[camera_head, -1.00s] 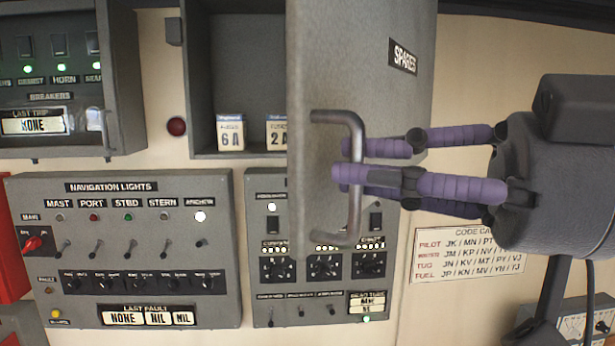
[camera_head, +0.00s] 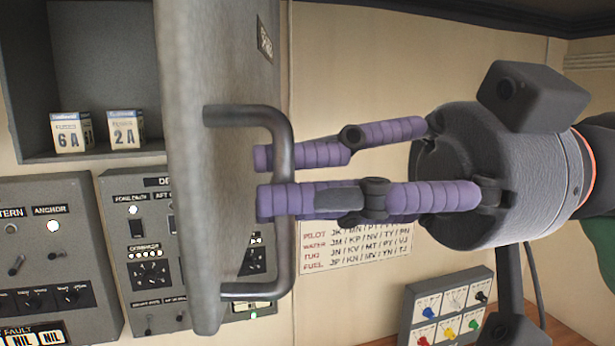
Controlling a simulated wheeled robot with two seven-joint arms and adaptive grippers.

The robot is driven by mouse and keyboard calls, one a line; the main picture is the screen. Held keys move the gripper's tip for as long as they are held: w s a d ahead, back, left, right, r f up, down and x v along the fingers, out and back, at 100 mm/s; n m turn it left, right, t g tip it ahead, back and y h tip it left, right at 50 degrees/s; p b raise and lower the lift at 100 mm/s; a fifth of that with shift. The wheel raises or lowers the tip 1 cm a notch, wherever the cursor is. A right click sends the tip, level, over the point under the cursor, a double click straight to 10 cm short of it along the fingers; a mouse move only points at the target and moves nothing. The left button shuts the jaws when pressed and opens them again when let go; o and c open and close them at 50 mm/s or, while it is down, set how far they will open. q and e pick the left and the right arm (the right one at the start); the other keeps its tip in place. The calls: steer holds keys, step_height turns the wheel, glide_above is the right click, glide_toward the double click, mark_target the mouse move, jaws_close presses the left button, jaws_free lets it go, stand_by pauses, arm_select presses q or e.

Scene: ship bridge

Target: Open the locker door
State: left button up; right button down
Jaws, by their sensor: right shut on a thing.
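The grey locker door (camera_head: 195,200) stands swung open toward me, seen nearly edge-on, with part of its "SPARES" label (camera_head: 265,38) on the outer face. Its metal D-shaped handle (camera_head: 285,150) is on the side facing right. My right gripper (camera_head: 262,180) comes in from the right, its purple fingers around the handle's upright bar. The open locker (camera_head: 95,60) behind the door holds small fuse boxes, "6A" (camera_head: 70,135) and "2A" (camera_head: 125,130). My left gripper is not in view.
Grey panels with switches and knobs (camera_head: 55,260) are on the wall below the locker, partly behind the door. A code card (camera_head: 350,245) is on the wall below my gripper. A box with coloured knobs (camera_head: 450,305) is at the lower right.

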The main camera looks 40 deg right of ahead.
steer(key=c, duration=1.2)
jaws_free()
steer(key=shift+r, duration=0.15)
steer(key=shift+r, duration=4.85)
